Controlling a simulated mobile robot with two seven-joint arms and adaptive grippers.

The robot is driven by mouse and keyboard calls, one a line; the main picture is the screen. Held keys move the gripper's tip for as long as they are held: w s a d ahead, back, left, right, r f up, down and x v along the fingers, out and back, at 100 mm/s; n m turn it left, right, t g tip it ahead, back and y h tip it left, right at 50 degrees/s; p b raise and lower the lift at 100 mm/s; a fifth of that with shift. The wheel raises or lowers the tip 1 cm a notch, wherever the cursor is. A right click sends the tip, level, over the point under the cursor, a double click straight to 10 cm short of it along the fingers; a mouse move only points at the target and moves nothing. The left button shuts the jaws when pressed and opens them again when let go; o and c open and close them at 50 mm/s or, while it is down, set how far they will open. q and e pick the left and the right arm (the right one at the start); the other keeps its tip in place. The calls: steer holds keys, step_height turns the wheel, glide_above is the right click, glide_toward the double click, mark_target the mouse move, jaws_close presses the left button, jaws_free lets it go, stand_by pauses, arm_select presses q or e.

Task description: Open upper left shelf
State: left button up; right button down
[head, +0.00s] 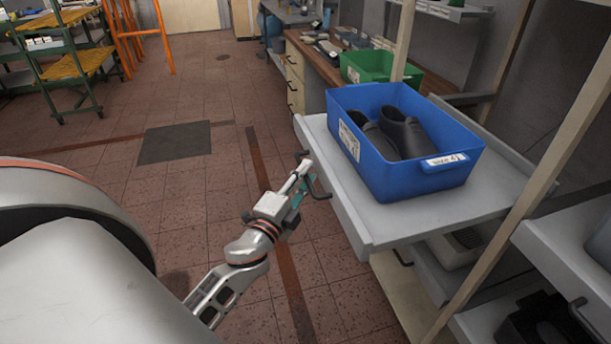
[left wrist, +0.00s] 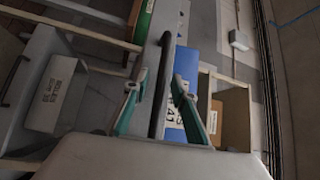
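The upper left shelf (head: 400,228) is a light grey pull-out board. It sticks out in front of the wooden rack posts and carries a blue bin (head: 378,170) with dark shoe lasts (head: 402,135). A dark bar handle (head: 320,192) is on its front edge. My left gripper (head: 308,178) is at this handle. In the left wrist view, the handle (left wrist: 160,95) runs between the two fingers of the left gripper (left wrist: 158,84). The fingers stand apart, with gaps visible beside the bar. My right gripper is not in view.
A green bin (head: 372,66) stands on the wooden bench behind the shelf. Another grey shelf (head: 560,250) is at the right, and a lower one is under the upper left shelf. The tiled floor (head: 205,195) left of the rack is clear.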

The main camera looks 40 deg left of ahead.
arm_select(q)
steer(key=shift+s, duration=0.1)
steer(key=s+d+f, duration=0.1)
steer(key=s, duration=0.6)
steer(key=shift+s, duration=0.1)
stand_by(0.3)
steer(key=s+d+f+n+g+h, duration=0.1)
steer(key=s+d+f+n+g, duration=0.2)
steer(key=f, duration=0.6)
steer(key=s+d+f+n+g+h, duration=0.2)
steer(key=s+d+f+n+g, duration=0.1)
steer(key=s+d+f, duration=0.3)
steer(key=s+d+f+n+g+h, duration=0.2)
steer(key=s+d+f+n, duration=0.2)
steer(key=d+f, duration=0.4)
step_height(320, 180, down, 5)
steer(key=shift+s+r+g, duration=0.1)
steer(key=shift+s+g, duration=0.3)
steer(key=shift+s, duration=0.05)
